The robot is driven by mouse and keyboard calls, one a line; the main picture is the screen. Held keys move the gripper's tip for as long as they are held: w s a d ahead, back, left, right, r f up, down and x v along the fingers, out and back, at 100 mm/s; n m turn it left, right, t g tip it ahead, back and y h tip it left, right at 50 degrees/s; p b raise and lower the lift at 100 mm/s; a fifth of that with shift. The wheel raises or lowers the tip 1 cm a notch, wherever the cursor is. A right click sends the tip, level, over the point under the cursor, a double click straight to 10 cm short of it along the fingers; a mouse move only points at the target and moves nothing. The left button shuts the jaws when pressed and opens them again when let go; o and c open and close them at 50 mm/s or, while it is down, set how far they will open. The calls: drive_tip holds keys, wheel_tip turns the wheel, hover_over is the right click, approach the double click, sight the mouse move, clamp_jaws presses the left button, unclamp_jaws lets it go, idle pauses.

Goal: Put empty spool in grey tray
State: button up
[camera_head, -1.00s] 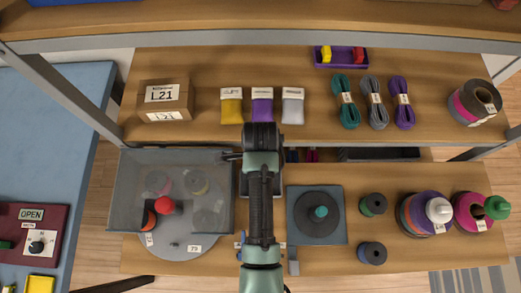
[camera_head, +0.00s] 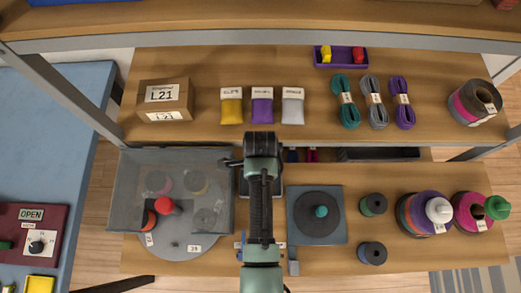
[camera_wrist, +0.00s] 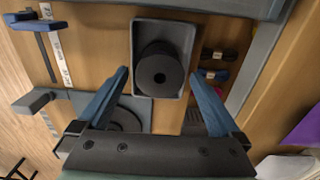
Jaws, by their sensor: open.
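In the wrist view, a dark spool (camera_wrist: 160,72) with no cord on it sits inside the grey tray (camera_wrist: 184,28), towards its near end. My gripper (camera_wrist: 158,76) is open, its two blue fingers apart on either side of the tray and spool. The spool appears free of both fingers. In the head view my gripper (camera_head: 261,142) is seen from above, and my arm hides the spool and most of the tray.
Right of my arm stand a dark square plate with a round disc (camera_head: 318,226), two small dark spools (camera_head: 373,204) and wound cord stacks (camera_head: 425,213). To the left is a turntable (camera_head: 182,248) under a clear cover (camera_head: 130,180). The upper shelf holds pouches and cords.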

wheel_tip(320, 180, up, 12)
drive_tip(key=shift+r, duration=0.15)
idle(0.4)
idle(0.4)
